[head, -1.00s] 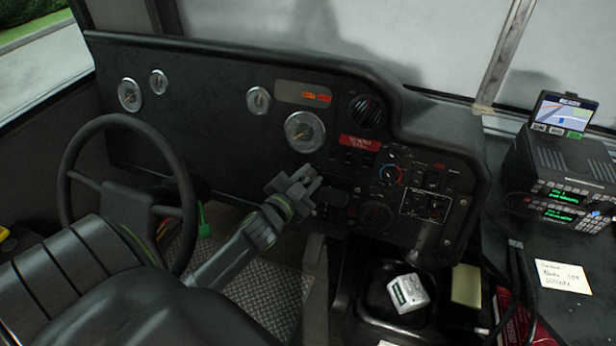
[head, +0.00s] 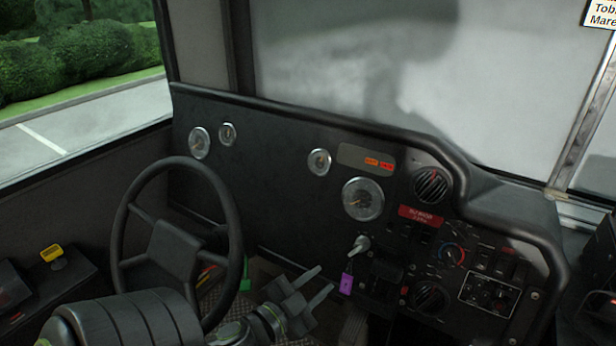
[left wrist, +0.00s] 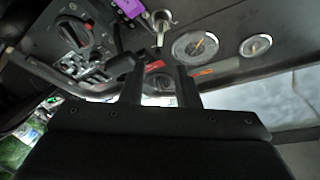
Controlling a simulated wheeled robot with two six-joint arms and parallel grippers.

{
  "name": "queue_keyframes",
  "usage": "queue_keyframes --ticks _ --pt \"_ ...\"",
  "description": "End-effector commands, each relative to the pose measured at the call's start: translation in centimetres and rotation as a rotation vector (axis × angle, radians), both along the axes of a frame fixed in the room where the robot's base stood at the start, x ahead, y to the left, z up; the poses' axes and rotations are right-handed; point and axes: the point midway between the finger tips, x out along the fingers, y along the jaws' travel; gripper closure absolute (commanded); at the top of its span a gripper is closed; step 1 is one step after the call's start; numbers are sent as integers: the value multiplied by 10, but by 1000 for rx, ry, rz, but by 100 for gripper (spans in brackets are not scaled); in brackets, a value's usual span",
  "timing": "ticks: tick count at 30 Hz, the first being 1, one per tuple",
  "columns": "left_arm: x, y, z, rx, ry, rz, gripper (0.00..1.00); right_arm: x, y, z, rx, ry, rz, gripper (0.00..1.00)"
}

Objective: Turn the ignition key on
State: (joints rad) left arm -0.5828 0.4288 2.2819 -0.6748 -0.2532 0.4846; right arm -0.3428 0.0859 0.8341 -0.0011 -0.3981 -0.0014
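The ignition key (head: 360,246) is a small grey key sticking out of the dashboard below the large gauge, its head tilted up to the right. A purple tag (head: 346,284) hangs under it. My left gripper (head: 324,278) is open and empty, below and left of the key and apart from it. In the left wrist view, the key (left wrist: 161,20) and the purple tag (left wrist: 129,8) show near the top edge, beyond the two spread fingers (left wrist: 158,72). My right gripper is not in view.
The steering wheel (head: 128,215) stands left of my left gripper. Knobs and switches (head: 430,297) crowd the dashboard right of the key. A red label (head: 420,217) sits above them.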

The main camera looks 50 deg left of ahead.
Motion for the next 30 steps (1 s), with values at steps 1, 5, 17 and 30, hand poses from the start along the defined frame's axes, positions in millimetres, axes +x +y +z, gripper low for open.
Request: queue_keyframes --ticks 1,5,17,30 --pt "-7 0 -3 4 2 0 71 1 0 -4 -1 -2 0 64" --pt "-18 -1 -2 2 2 0 71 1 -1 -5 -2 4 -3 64" --pt "-23 -2 1 0 -1 -1 71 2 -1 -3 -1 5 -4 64" --pt "-21 2 -8 -4 20 11 71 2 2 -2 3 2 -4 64"
